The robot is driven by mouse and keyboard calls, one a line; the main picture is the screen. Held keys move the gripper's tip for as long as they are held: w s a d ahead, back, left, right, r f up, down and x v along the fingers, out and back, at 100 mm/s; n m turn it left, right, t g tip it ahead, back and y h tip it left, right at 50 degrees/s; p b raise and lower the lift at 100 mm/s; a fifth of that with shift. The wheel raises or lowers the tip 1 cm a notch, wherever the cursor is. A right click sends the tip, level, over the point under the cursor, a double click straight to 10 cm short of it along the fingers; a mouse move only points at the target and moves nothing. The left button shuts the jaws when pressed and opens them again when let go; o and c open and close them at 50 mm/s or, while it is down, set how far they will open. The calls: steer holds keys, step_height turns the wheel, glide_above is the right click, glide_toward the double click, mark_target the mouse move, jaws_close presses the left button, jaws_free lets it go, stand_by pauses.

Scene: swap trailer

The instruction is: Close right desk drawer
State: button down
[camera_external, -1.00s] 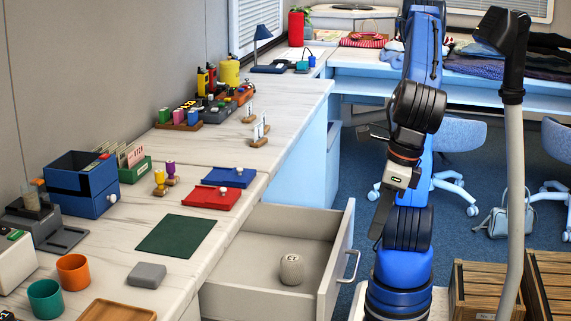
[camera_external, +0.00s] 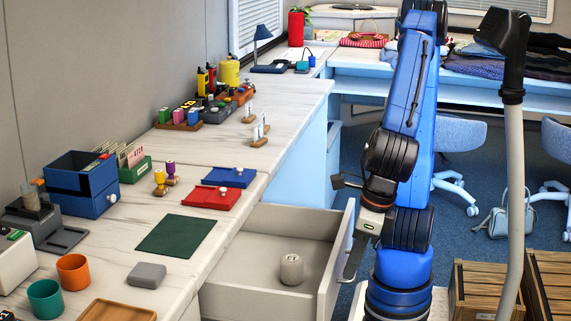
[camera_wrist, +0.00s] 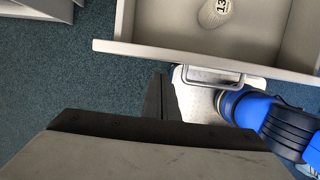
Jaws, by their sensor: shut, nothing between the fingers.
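The right desk drawer (camera_external: 240,294) is pale grey and stands pulled out from the desk. A speckled round object with lettering (camera_external: 291,270) lies inside it. In the wrist view the drawer's front edge (camera_wrist: 150,50) crosses the top, with its metal handle (camera_wrist: 240,79) below it. My gripper (camera_external: 350,268) is shut and empty, pointing down on the outer side of the drawer front. Its dark fingertips (camera_wrist: 160,92) show just left of the handle in the wrist view. In the external view the fingers cover much of the handle; I cannot tell whether they touch it.
The desk top (camera_external: 100,215) holds a green mat (camera_external: 175,236), a grey block (camera_external: 146,275), cups, a blue box (camera_external: 82,184) and red and blue trays. Wooden crates (camera_external: 485,290) stand at the right. Blue carpet lies beyond the drawer.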

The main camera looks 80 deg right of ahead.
steer(key=shift+w, duration=0.75)
steer(key=w, duration=2.2)
steer(key=shift+w, duration=0.35)
steer(key=shift+s, duration=0.15)
